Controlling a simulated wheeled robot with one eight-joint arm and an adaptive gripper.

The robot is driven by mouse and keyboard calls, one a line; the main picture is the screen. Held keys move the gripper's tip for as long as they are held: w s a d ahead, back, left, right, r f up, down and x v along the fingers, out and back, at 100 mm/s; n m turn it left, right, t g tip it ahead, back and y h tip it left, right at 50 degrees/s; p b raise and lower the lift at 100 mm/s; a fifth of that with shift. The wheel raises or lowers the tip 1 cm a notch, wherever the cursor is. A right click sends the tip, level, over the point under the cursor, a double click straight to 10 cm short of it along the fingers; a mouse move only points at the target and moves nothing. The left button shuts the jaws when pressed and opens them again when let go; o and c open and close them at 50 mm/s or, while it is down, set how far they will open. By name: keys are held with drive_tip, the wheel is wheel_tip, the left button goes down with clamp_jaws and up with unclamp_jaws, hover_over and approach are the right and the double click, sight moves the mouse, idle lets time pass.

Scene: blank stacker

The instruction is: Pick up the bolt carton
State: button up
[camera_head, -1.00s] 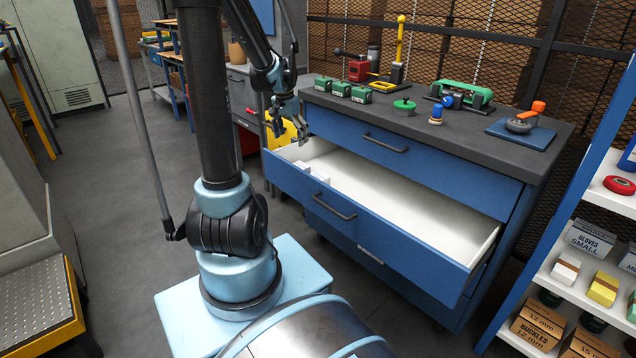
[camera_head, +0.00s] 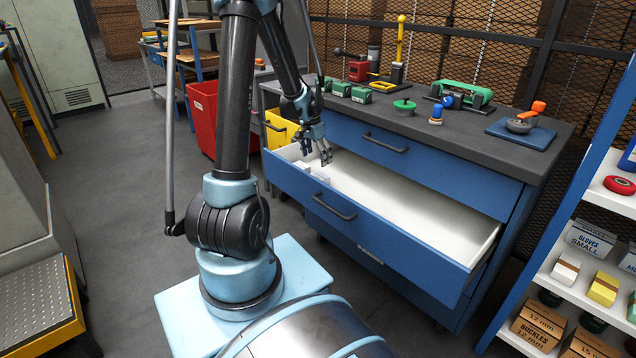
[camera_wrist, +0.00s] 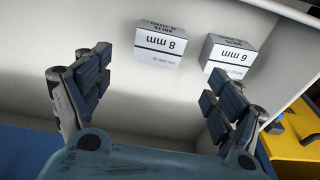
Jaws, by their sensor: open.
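A white carton marked 8 mm (camera_wrist: 160,45), its small upside-down print seeming to read "bolts", stands in the open drawer in the wrist view. A second white carton marked 6 mm (camera_wrist: 229,56) stands to its right; I cannot read its small print. In the head view the cartons are small pale blocks at the drawer's left end, the 8 mm one seemingly the right one (camera_head: 318,174). My gripper (camera_head: 318,157) is open and empty above that end. Its fingers (camera_wrist: 160,66) show apart, with the 8 mm carton beyond the gap between them.
The open white-lined drawer (camera_head: 420,212) is bare along its middle and right. The grey cabinet top (camera_head: 465,132) above holds green boxes (camera_head: 340,88) and tools. A yellow bin (camera_head: 279,130) and a red bin (camera_head: 203,118) stand left of the cabinet. A shelf rack stands at right.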

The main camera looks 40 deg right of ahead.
sight(319, 175)
drive_tip(key=shift+d+f, duration=0.25)
drive_tip(key=shift+f, duration=1.45)
drive_tip(key=shift+d+f, duration=0.25)
drive_tip(key=shift+f, duration=1.45)
drive_tip(key=shift+d+f, duration=0.25)
drive_tip(key=shift+f, duration=1.45)
drive_tip(key=c, duration=1.3)
